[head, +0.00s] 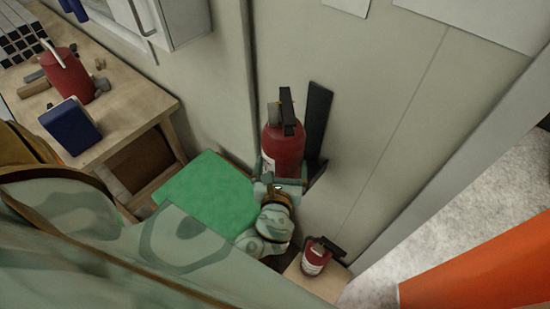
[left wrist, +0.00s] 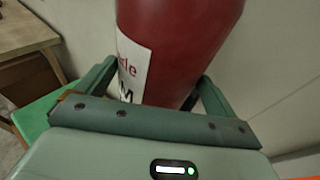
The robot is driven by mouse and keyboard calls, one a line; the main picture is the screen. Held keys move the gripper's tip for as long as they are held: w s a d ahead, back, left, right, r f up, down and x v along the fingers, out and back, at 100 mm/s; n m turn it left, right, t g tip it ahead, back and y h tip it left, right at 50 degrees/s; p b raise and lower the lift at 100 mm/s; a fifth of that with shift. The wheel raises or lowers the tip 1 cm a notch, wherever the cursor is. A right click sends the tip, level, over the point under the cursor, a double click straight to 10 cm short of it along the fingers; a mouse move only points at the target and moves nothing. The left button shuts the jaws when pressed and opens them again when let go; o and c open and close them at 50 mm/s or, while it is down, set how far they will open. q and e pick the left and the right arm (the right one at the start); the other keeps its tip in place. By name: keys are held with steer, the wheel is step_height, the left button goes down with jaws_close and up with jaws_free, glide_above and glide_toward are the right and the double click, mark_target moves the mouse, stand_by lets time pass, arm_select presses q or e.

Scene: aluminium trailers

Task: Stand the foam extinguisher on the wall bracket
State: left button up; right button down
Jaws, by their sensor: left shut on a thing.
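The large red extinguisher (head: 284,148) with a black handle stands upright against the wall, and its red body also fills the top of the left wrist view (left wrist: 180,45). Its white label shows only in part, with a letter M readable. My left gripper (head: 280,180) is shut around its lower body, one finger on each side. The black wall bracket (head: 318,115) has a tall back plate just right of the extinguisher. The bracket's foot is partly hidden behind the extinguisher. I cannot tell whether the extinguisher's base touches it. My right gripper is not in view.
A smaller red extinguisher (head: 315,260) stands on a wooden surface (head: 315,284) below. A green-topped thing (head: 205,192) lies left of my gripper. A wooden bench (head: 135,110) holds a red can (head: 68,76) and a blue box (head: 70,125). An orange surface (head: 480,262) is at lower right.

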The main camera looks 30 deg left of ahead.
arm_select(q)
steer(key=w+d+b, duration=0.1)
steer(key=w, duration=0.7)
steer(key=shift+f+b, duration=0.3)
stand_by(0.4)
steer(key=o, duration=1.7)
steer(key=shift+s+d+f, duration=0.1)
steer(key=shift+s+f, duration=0.3)
steer(key=b+v, duration=0.1)
steer(key=v, duration=1.5)
steer(key=shift+r, duration=0.35)
